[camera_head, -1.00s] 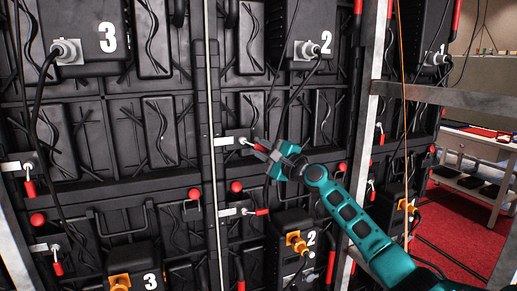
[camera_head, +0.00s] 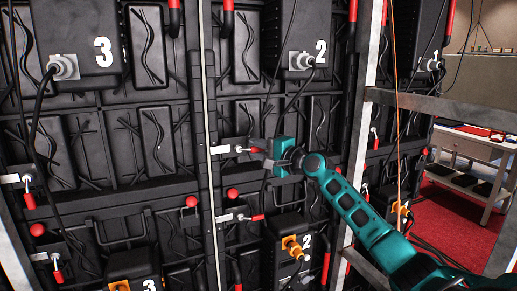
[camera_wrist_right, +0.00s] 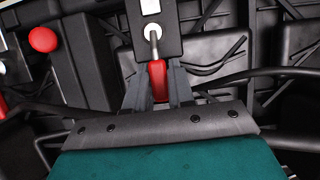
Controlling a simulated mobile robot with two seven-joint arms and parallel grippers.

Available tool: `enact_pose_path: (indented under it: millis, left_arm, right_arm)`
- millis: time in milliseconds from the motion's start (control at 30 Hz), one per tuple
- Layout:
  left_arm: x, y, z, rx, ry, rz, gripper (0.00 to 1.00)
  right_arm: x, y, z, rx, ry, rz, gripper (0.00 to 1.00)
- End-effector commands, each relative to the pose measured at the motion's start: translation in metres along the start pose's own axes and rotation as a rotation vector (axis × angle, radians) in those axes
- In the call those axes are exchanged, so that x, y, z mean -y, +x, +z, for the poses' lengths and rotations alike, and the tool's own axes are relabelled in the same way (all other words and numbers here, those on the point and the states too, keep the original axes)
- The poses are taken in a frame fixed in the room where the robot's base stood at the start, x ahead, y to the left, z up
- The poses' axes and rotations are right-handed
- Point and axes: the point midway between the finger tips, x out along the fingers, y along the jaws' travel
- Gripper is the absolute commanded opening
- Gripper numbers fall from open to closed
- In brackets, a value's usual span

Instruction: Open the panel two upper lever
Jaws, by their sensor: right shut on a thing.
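The panel two upper lever is a silver latch with a red handle (camera_head: 254,149), on the black panel marked 2 (camera_head: 320,51). My right gripper (camera_head: 266,155) is at the right end of this handle. In the right wrist view the red handle (camera_wrist_right: 157,80) lies between the two grey fingers of my right gripper (camera_wrist_right: 158,90), which are shut on it. The silver rod of the lever runs up from the handle to a pale mount (camera_wrist_right: 151,7). The fingers hide part of the handle in the head view. My left gripper is not in view.
A lower red-handled lever (camera_head: 252,218) and red knobs (camera_head: 233,194) are close below. Black cables hang across the panels. A thin pale vertical rod (camera_head: 209,120) stands left of the lever. A metal frame post (camera_head: 359,140) is on the right, near my arm.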

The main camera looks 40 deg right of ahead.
Motion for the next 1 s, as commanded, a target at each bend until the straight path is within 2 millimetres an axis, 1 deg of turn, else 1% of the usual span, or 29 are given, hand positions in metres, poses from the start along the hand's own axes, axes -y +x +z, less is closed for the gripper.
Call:
enact_pose_path:
  millis: [233,267,467,767,867,1000]
  left_arm:
    - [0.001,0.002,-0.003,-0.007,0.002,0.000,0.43]
    - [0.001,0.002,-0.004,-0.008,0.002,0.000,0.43]
    - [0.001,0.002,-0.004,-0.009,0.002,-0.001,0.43]
    - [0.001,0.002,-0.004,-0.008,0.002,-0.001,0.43]
    - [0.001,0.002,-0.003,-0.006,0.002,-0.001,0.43]
    - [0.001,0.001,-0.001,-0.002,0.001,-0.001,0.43]
  right_arm:
    - [0.000,0.000,0.001,0.002,-0.006,0.000,0.00]
    - [0.000,0.000,0.001,0.001,-0.006,0.000,0.25]
    - [0.001,0.000,0.001,0.001,-0.004,-0.001,0.44]
    - [0.000,-0.002,0.000,0.000,-0.003,0.000,0.44]
    - [-0.001,-0.009,0.000,0.000,-0.004,0.001,0.44]
    - [-0.001,-0.027,0.000,0.001,-0.005,0.002,0.44]
